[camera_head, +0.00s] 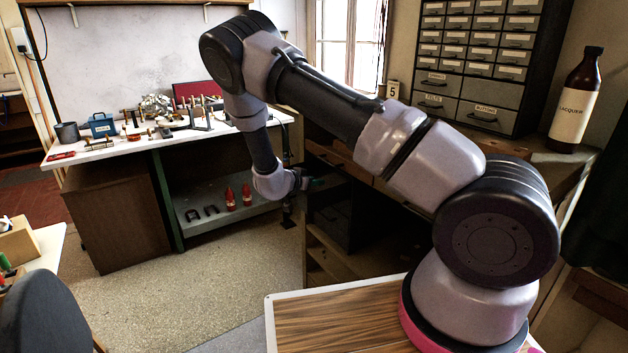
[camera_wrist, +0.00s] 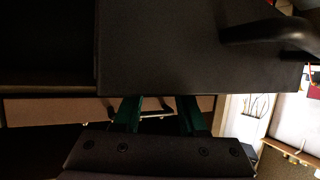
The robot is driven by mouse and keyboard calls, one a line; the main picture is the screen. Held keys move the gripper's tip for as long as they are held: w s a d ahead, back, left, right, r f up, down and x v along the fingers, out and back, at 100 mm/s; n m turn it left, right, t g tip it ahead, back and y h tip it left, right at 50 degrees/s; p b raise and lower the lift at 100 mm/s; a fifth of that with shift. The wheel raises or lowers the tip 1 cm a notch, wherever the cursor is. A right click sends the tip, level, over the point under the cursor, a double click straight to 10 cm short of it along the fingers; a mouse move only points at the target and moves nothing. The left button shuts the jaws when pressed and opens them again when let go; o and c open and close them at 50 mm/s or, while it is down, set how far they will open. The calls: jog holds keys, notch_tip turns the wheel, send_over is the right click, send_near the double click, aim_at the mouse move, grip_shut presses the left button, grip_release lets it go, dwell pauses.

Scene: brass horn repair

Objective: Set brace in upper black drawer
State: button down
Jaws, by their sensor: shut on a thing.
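A black drawer front (camera_wrist: 185,45) with a black bar handle fills the upper middle of the wrist view, just beyond the fingertips. I cannot tell whether the fingers touch it. In the head view the black drawers (camera_head: 330,217) are deep in shadow.
The white workbench (camera_head: 110,150) at the left holds horn parts and a blue box. Red bottles (camera_head: 230,197) stand on its lower shelf. A grey drawer cabinet (camera_head: 475,60) and a lacquer bottle (camera_head: 574,105) stand on the right bench. The floor between is clear.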

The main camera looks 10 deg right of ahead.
jog(key=shift+c, duration=2.3)
grip_release()
